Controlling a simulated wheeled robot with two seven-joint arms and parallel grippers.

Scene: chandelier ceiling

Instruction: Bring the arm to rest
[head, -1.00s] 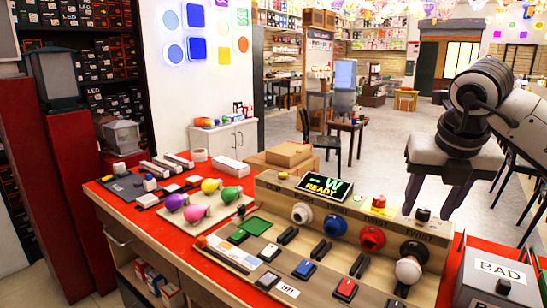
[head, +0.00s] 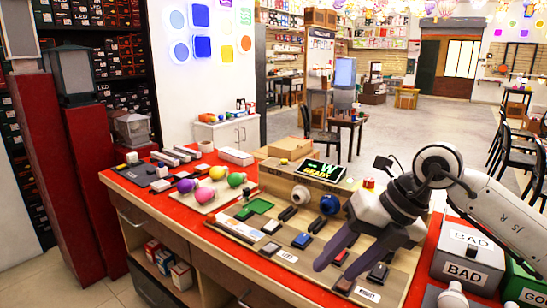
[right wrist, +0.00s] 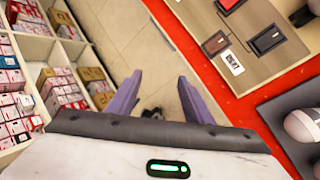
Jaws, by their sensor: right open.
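My right gripper (head: 335,270) reaches in from the right, with its two purple-grey fingers apart and pointing down and left over the front of the work panel (head: 240,228). Nothing shows between the fingers. In the right wrist view the open fingers (right wrist: 157,98) have floor and the table's red edge beyond them. Its body and arm hide the right part of the panel, including its right sockets. My left gripper is not in view.
The red table (head: 140,180) carries coloured bulbs (head: 218,172) and a READY display (head: 325,170). A BAD box (head: 468,252) and a green box (head: 522,285) stand at right. A white bulb (head: 452,298) is at the bottom edge.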

